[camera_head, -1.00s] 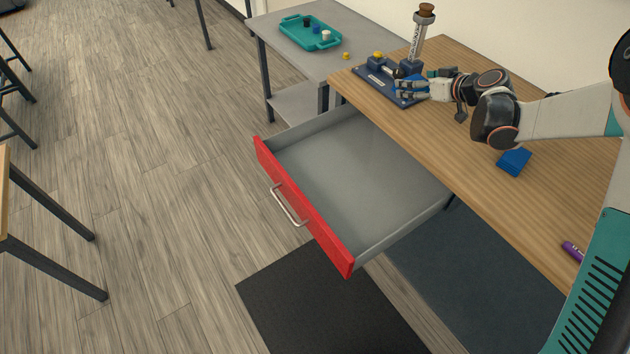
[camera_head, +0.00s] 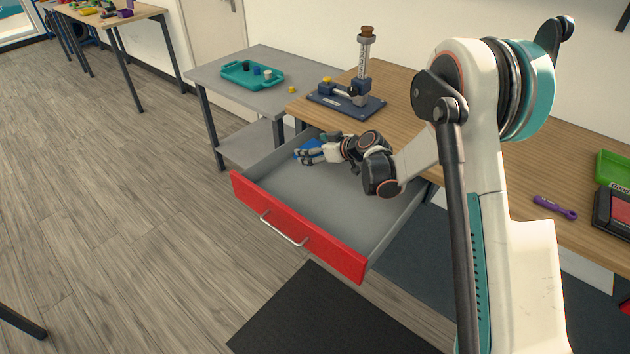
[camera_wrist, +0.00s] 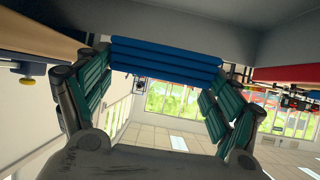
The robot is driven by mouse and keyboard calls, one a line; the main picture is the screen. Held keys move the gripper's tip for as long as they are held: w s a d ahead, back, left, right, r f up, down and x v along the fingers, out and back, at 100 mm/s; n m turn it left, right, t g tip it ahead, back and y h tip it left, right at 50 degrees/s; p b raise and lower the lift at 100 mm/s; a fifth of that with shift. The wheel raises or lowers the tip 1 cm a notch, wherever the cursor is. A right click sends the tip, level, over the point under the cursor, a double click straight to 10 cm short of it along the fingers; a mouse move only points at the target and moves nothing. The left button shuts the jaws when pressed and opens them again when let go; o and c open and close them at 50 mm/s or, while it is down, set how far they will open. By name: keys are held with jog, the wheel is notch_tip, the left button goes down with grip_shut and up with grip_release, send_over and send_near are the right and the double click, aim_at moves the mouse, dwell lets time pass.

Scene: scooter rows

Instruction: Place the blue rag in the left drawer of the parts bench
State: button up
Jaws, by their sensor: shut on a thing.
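The blue rag (camera_head: 308,149), a folded layered bundle, is between my gripper's fingers. It also shows across the fingertips in the wrist view (camera_wrist: 166,60). My gripper (camera_head: 311,153) is shut on it, at the far inner end of the drawer; the wrist view shows both green-padded fingers (camera_wrist: 165,85) at its sides. The open drawer (camera_head: 320,205) has a red front, a silver handle and a grey interior, and looks otherwise empty. It pulls out from the wooden parts bench (camera_head: 400,108). I cannot tell whether the rag touches the drawer floor.
A blue-based fixture (camera_head: 347,103) stands on the bench behind the drawer. A grey side table (camera_head: 225,98) with a teal tray (camera_head: 252,75) adjoins at left. A purple tool (camera_head: 555,207) and green bin (camera_head: 612,168) lie at right. Floor left of the drawer is clear.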

aim_at(314, 182)
notch_tip(314, 182, down, 11)
jog(key=b, duration=0.3)
jog(key=shift+f, duration=0.2)
jog(key=o, duration=0.9)
jog(key=shift+c, duration=0.2)
jog(key=shift+r, duration=0.15)
jog(key=shift+s+d+r, duration=0.2)
jog(key=shift+d, duration=0.1)
jog(key=p+v, duration=0.3)
jog(key=v, duration=0.8)
jog(key=shift+s+d+r, duration=0.1)
jog(key=shift+r, duration=0.1)
